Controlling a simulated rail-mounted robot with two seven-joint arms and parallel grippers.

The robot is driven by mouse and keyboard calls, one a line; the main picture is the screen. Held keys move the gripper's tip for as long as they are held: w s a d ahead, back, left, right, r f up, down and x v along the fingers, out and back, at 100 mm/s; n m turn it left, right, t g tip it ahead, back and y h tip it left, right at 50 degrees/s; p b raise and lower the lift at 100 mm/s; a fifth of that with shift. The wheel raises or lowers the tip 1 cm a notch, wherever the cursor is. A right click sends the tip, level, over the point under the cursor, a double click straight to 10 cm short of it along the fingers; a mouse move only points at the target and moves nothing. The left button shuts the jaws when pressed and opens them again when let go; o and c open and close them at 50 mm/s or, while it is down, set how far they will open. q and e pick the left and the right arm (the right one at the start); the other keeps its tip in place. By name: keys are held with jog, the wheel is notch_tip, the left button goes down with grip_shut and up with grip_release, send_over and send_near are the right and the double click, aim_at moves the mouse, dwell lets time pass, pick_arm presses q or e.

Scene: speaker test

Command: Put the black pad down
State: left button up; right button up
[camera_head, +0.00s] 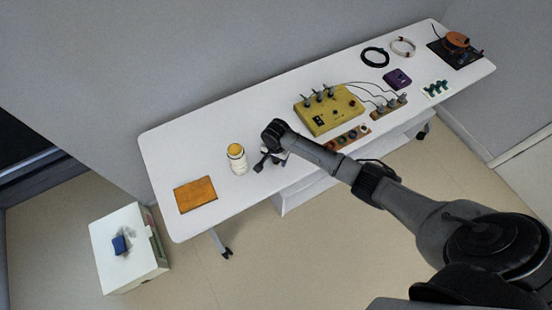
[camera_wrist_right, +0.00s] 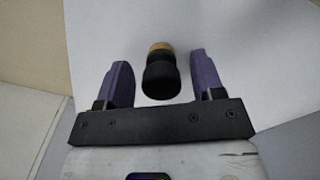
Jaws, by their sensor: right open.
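My right gripper (camera_head: 262,162) is above the white table, just right of the white jar. In the right wrist view its two purple fingers (camera_wrist_right: 160,83) are open. A round black piece (camera_wrist_right: 160,76) with a tan end sits between the fingers, with a gap on each side. It looks like the black pad, but I cannot tell for sure. In the head view I cannot make it out beside the dark gripper. My left gripper is out of view.
The white table (camera_head: 165,140) holds a white jar (camera_head: 238,164) with a yellow lid, an orange board (camera_head: 196,195) and a yellow box (camera_head: 330,117) with knobs. Cables, a purple box (camera_head: 397,79) and a dark mat (camera_head: 467,60) lie farther right. Bare tabletop shows at the back left.

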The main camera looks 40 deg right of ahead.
notch_tip(320, 180, up, 9)
jog(key=shift+r+p, duration=0.1)
jog(key=shift+p, duration=0.95)
jog(key=shift+r, duration=0.8)
jog(key=s+a+f+n+t, duration=0.1)
jog(key=s+a+f+n, duration=0.1)
jog(key=s+a+n, duration=0.4)
jog(key=s+a+f+n, duration=0.2)
jog(key=s+a, duration=0.2)
jog(key=s, duration=0.4)
jog(key=s+r+n+t, duration=0.1)
jog(key=s+r+n, duration=0.2)
jog(key=s, duration=0.4)
jog(key=s+r+n+t, duration=0.1)
jog(key=s+r+n, duration=0.3)
jog(key=s, duration=0.4)
jog(key=shift+s+r+t, duration=0.2)
jog(key=shift+s+t, duration=0.05)
jog(key=shift+t, duration=0.05)
